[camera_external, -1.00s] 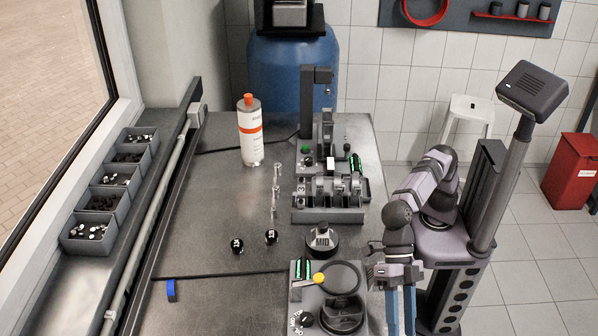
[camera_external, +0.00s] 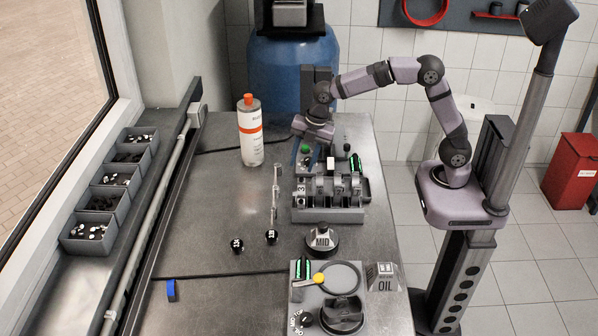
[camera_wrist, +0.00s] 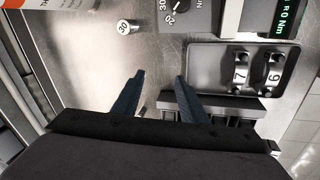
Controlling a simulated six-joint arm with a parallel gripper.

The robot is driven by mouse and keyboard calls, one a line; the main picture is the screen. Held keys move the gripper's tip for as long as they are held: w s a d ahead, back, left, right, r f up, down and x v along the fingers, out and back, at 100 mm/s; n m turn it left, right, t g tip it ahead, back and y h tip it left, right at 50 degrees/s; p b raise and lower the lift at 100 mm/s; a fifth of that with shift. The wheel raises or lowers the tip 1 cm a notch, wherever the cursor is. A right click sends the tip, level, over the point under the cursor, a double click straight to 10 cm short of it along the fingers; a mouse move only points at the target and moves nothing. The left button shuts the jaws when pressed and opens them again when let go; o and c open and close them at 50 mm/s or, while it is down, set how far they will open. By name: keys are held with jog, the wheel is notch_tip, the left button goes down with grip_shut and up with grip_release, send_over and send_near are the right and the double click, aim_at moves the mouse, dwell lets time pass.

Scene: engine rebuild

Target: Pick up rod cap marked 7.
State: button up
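In the wrist view, the rod cap marked 7 (camera_wrist: 240,75) lies in a grey tray (camera_wrist: 205,62), up and to the right of my fingers. A similar cap marked 6 (camera_wrist: 272,75) sits to its right in the same tray. My gripper (camera_wrist: 157,84) is open, with two blue fingers apart and nothing between them. In the external view, my gripper (camera_external: 308,156) hangs over the far part of the bench, by the grey engine fixture (camera_external: 325,215). I cannot make out the cap marked 7 in that view.
A white bottle (camera_external: 250,138) stands left of my gripper. A dark post (camera_external: 308,78) rises behind my wrist. The left bench middle is clear.

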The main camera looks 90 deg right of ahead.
jog(key=s+g+b, duration=0.1)
jog(key=s, duration=0.3)
jog(key=s+a+n+g+h+b, duration=0.1)
jog(key=s, duration=0.3)
jog(key=s+a+n+b, duration=0.1)
jog(key=s, duration=0.4)
jog(key=shift+r+g+h, duration=0.25)
jog(key=shift+g+h, duration=0.05)
jog(key=shift+g, duration=0.1)
jog(key=shift+d+f+p, duration=0.2)
jog(key=shift+f+p, duration=0.1)
jog(key=shift+f, duration=1.5)
jog(key=shift+d+f+p, duration=0.2)
jog(key=shift+f+p, duration=0.1)
jog(key=shift+f, duration=1.5)
jog(key=shift+c, duration=0.6)
grip_shut()
